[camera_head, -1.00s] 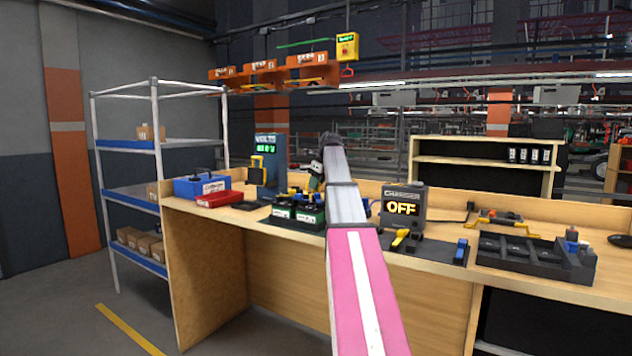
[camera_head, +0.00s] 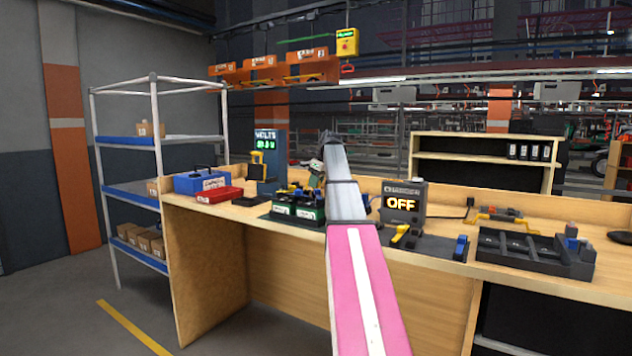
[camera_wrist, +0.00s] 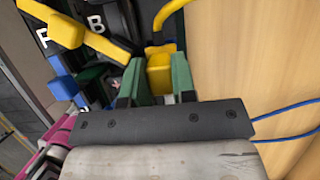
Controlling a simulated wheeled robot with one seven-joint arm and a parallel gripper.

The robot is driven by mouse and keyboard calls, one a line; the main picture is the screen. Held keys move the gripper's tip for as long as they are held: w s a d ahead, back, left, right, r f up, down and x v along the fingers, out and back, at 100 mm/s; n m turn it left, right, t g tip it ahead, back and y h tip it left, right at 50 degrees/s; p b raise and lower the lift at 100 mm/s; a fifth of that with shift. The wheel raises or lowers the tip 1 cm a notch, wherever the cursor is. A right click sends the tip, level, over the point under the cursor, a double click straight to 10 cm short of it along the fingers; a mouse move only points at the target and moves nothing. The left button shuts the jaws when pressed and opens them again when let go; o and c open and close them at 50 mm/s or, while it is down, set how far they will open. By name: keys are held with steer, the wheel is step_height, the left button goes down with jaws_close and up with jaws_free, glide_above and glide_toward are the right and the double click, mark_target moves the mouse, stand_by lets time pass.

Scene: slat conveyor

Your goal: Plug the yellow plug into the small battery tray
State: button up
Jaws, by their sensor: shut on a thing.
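In the wrist view the green fingers of my gripper (camera_wrist: 158,80) are closed around a yellow plug (camera_wrist: 160,68). A thick yellow cable (camera_wrist: 163,15) curves up beyond the plug. The fingers point at dark parts with white letters and a yellow lever (camera_wrist: 66,31), beside a wooden surface. In the head view a small tray with two green-and-black batteries (camera_head: 297,209) stands on the bench, and my gripper (camera_head: 316,178) is just behind and above its right end, partly hidden by my arm. I cannot tell whether the plug touches the tray.
A charger reading OFF (camera_head: 402,203) stands right of my arm, with a yellow-handled part (camera_head: 405,236) before it. A larger black tray (camera_head: 535,262) is further right. A blue box (camera_head: 201,183), red box (camera_head: 219,195) and volts display (camera_head: 268,150) stand left.

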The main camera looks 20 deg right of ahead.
steer(key=shift+f, duration=0.65)
steer(key=o, duration=1)
steer(key=shift+r, duration=0.15)
steer(key=v, duration=1)
steer(key=shift+s+r, duration=0.1)
steer(key=shift+r, duration=0.2)
